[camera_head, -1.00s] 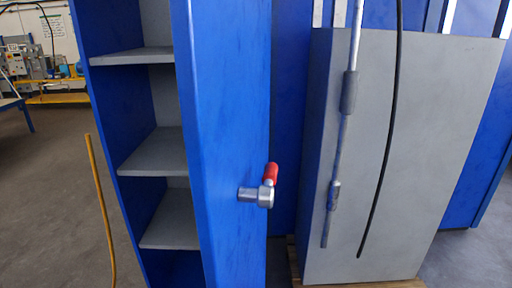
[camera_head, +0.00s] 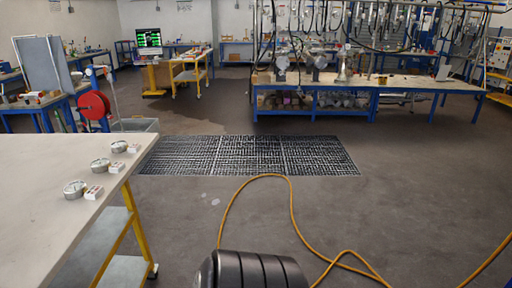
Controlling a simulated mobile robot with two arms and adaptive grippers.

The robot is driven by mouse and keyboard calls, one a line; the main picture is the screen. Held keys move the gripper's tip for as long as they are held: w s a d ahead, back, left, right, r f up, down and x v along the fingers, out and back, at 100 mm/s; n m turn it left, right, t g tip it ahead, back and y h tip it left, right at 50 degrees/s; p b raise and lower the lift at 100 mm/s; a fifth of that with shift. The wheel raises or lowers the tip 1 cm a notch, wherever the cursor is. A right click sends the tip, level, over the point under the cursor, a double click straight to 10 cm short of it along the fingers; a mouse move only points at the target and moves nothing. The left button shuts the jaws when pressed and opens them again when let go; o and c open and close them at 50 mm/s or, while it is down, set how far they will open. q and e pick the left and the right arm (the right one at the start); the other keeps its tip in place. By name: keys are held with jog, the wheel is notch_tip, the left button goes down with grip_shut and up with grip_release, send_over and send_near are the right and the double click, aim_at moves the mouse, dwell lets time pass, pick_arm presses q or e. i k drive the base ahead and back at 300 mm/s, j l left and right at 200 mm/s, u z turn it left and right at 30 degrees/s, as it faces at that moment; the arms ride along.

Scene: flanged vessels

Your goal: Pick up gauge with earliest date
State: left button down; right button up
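Three round gauges stand in a row along the right edge of a pale-topped table (camera_head: 50,185) at the left. The near gauge (camera_head: 75,189), the middle gauge (camera_head: 100,165) and the far gauge (camera_head: 119,146) each have a small white block or tag beside them, such as the near tag (camera_head: 94,192). The dates are too small to read from here. Neither of my grippers is in view.
A yellow hose (camera_head: 292,205) lies on the floor in front, near a black ribbed cylinder (camera_head: 258,270) at the bottom. A floor grate (camera_head: 250,155) lies ahead. A long blue workbench (camera_head: 400,84) stands behind. A red reel (camera_head: 94,106) is beyond the table.

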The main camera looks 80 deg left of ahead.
aim_at(100, 165)
jog(key=u, duration=4.6)
jog(key=i+l+u, duration=0.1)
jog(key=l+u, duration=0.3)
jog(key=i+l+u, duration=0.1)
jog(key=l+u, duration=0.6)
jog(key=u, duration=0.15)
jog(key=l+u, duration=0.4)
jog(key=k+l+u, duration=0.1)
jog(key=l+u, duration=0.3)
